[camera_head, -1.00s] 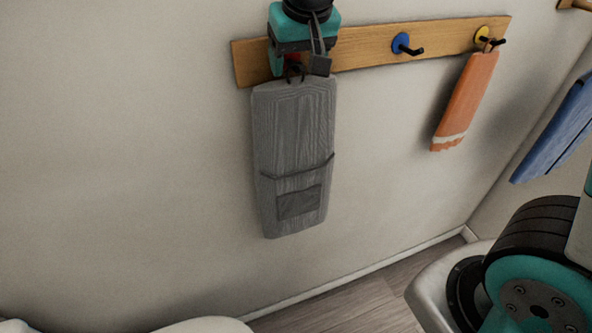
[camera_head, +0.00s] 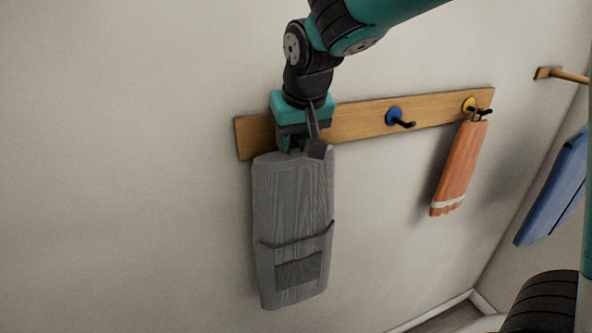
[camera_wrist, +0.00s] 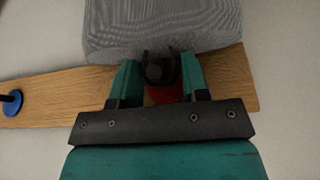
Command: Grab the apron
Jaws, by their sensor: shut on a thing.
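The grey apron (camera_head: 292,205) hangs flat along the wall below the left end of the wooden hook rail, with a pocket on its lower half. My gripper (camera_head: 301,149) is at the apron's top edge, in front of the rail, and hides the hook there in the head view. In the wrist view my gripper (camera_wrist: 160,75) is shut on the apron's dark top loop, with the teal fingers on either side of it. The grey cloth (camera_wrist: 160,25) lies just beyond the fingertips. A red hook base (camera_wrist: 165,94) shows between the fingers, close to the loop.
The wooden rail (camera_head: 355,122) also carries a blue hook (camera_head: 395,117) and a yellow hook (camera_head: 469,105). An orange towel (camera_head: 460,165) hangs from the yellow one. A blue towel (camera_head: 555,190) hangs at the far right. The wall left of the apron is bare.

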